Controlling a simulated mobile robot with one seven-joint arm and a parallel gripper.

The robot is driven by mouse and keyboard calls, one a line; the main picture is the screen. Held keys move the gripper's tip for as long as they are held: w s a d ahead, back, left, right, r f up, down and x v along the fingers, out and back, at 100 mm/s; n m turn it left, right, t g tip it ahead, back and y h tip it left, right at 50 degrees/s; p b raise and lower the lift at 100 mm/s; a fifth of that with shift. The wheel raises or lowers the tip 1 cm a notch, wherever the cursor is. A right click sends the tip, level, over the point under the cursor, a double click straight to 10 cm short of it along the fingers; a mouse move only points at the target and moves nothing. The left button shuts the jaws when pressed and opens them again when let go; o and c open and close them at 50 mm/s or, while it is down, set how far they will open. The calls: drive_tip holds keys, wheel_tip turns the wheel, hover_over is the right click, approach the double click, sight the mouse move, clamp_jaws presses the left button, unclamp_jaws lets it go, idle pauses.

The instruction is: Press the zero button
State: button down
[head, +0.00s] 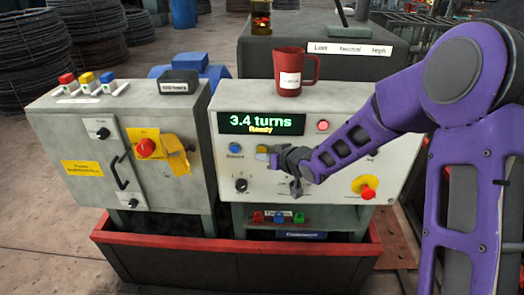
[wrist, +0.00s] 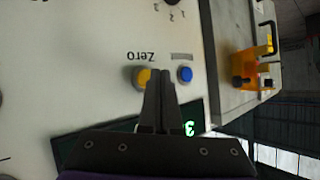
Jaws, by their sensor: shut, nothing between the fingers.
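The yellow button (head: 262,150) is on the pale control panel (head: 330,187), below the display. In the wrist view the yellow button (wrist: 141,77) sits beside the upside-down word Zero. A blue button (head: 236,148) is to its left in the head view; it also shows in the wrist view (wrist: 185,74). My gripper (head: 274,160) is shut and empty, close in front of the panel. In the wrist view the fingertips (wrist: 160,73) lie between the two buttons and cover the yellow button's right edge. I cannot tell whether they touch it.
The display (head: 261,123) reads 3.4 turns, Ready. A red mug (head: 291,78) stands on the panel housing. A red emergency knob (head: 367,191) is at the panel's lower right. A grey cabinet (head: 85,150) with an orange lockout piece (head: 176,160) stands left.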

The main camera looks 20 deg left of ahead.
drive_tip(key=shift+w, duration=0.15)
drive_tip(key=shift+w+a, duration=0.1)
drive_tip(key=shift+w, duration=0.2)
drive_tip(key=shift+w+a+p, duration=0.1)
drive_tip(key=shift+w+p, duration=0.3)
idle(1.1)
drive_tip(key=shift+s, duration=0.1)
drive_tip(key=shift+s+d, duration=0.2)
drive_tip(key=shift+s, duration=0.5)
drive_tip(key=shift+s+d+b, duration=0.2)
drive_tip(key=shift+s+b, duration=0.1)
drive_tip(key=shift+s, duration=0.5)
drive_tip(key=shift+s+d+b, duration=0.2)
drive_tip(key=shift+s+b, duration=0.1)
drive_tip(key=shift+s, duration=0.55)
drive_tip(key=shift+s+d+b, duration=0.2)
drive_tip(key=shift+s+b, duration=0.1)
drive_tip(key=shift+s, duration=0.5)
